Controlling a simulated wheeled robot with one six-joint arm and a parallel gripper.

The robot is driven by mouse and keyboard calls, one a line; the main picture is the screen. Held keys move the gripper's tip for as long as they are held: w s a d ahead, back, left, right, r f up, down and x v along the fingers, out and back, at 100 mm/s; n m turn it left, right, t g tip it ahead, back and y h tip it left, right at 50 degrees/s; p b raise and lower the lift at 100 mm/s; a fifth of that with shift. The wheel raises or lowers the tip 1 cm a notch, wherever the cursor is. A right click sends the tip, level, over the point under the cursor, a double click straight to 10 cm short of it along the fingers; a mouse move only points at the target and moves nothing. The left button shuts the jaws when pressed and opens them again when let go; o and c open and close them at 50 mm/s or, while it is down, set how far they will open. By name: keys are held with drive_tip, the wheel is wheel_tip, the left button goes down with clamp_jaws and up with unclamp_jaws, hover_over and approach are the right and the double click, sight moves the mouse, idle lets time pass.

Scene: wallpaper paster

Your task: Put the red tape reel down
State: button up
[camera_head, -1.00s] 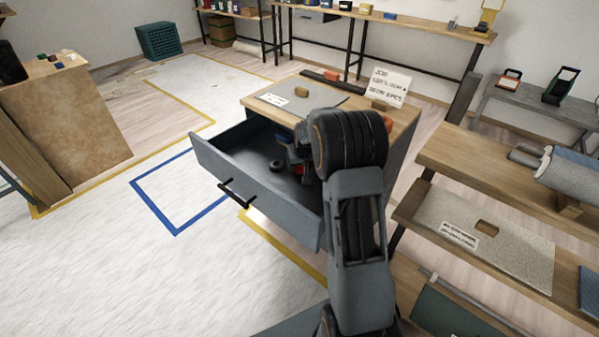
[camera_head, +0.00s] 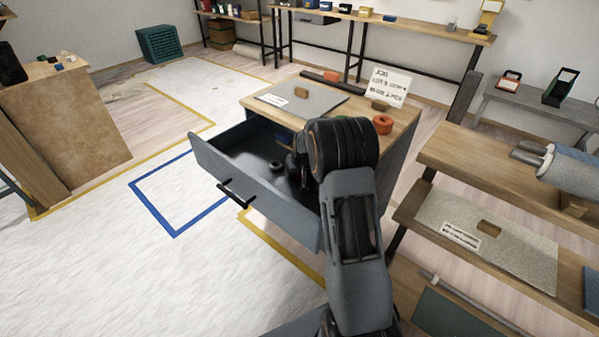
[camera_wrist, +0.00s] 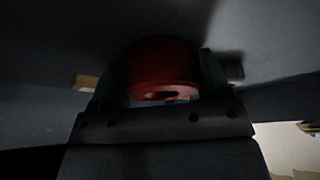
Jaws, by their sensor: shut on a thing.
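The red tape reel (camera_wrist: 145,68) shows dimly in the wrist view, between the two dark fingers of my gripper (camera_wrist: 160,75). My gripper is shut on it. The dark grey walls of the drawer (camera_head: 257,180) seem to surround it. In the head view the drawer is pulled open, and my forearm hides the fingers and the reel at its right part. Whether the reel touches the drawer floor cannot be told.
A small dark round piece (camera_head: 274,165) lies in the drawer. An orange-red ring (camera_head: 382,124), a wooden block (camera_head: 380,106) and a grey sheet (camera_head: 300,98) lie on the workbench top. A sign (camera_head: 389,87) stands at its back. Shelves (camera_head: 485,235) stand to the right.

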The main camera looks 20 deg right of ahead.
drive_tip(key=shift+s+f, duration=0.1)
drive_tip(key=shift+f, duration=0.3)
drive_tip(key=o, duration=0.9)
drive_tip(key=shift+s, duration=0.1)
drive_tip(key=shift+c, duration=0.2)
drive_tip(key=shift+o, duration=0.8)
drive_tip(key=shift+a+f, duration=0.1)
drive_tip(key=w+d+p+v, duration=0.1)
drive_tip(key=p+v, duration=0.2)
drive_tip(key=v, duration=0.9)
drive_tip(key=s+a+r, duration=0.2)
drive_tip(key=s+a, duration=0.2)
drive_tip(key=s, duration=0.4)
drive_tip(key=s+a+r+n+g, duration=0.1)
drive_tip(key=s+a+r, duration=0.1)
drive_tip(key=s+a, duration=0.3)
drive_tip(key=s+a+r, duration=0.3)
drive_tip(key=s+a, duration=0.1)
drive_tip(key=s, duration=0.8)
drive_tip(key=shift+a+n+g+y, duration=0.3)
drive_tip(key=shift+a+n, duration=0.1)
drive_tip(key=shift+r, duration=0.2)
